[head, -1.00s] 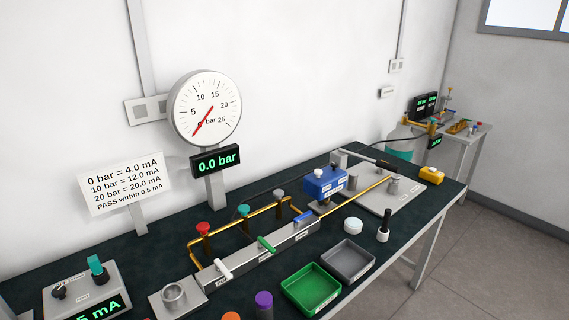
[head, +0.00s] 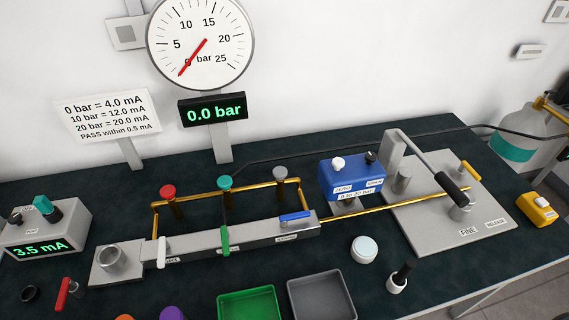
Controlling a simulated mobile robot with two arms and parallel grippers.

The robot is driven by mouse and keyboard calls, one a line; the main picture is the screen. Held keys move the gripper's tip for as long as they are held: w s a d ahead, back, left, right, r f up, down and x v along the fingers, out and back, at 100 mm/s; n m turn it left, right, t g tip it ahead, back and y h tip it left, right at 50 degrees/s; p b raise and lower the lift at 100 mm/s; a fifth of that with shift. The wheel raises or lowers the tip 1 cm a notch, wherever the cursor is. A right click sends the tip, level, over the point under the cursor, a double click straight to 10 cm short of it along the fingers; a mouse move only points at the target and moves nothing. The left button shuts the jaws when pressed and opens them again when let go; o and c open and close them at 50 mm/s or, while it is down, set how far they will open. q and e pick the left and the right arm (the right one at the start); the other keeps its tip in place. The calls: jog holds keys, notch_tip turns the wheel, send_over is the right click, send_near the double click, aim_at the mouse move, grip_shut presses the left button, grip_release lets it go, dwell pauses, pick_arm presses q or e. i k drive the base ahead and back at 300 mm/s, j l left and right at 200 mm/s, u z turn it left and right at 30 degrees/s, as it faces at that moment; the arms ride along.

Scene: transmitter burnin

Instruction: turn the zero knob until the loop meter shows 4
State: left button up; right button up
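The blue transmitter (head: 352,178) stands on the bench, right of centre. On its top are a white knob (head: 338,163) above a label that seems to read ZERO, and a black knob (head: 371,158) above another label. The loop meter (head: 41,248) is a grey box at the left edge; its green display reads 3.5 mA. The pressure gauge (head: 201,44) has its red needle at 0, and the display below it (head: 213,110) reads 0.0 bar. Neither of my grippers shows in the head view.
A manifold (head: 270,232) with red, teal and grey knobs lies left of the transmitter. A pump (head: 405,225) with a black-handled lever stands to its right. A green tray (head: 247,306), a grey tray (head: 320,297) and a round white cap (head: 364,249) are in front. A sign (head: 109,115) reads 0 bar = 4.0 mA.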

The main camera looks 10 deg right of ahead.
aim_at(338, 162)
jog(key=i+l, duration=0.1)
jog(key=l, duration=0.35)
jog(key=i+l, duration=0.1)
jog(key=l, duration=0.4)
jog(key=i+l, duration=0.1)
jog(key=l, duration=0.35)
jog(key=k+u, duration=0.6)
jog(key=u, duration=0.15)
jog(key=k+j+u, duration=0.15)
jog(key=u, duration=0.25)
jog(key=k+j+u, duration=0.35)
jog(key=l, duration=0.1)
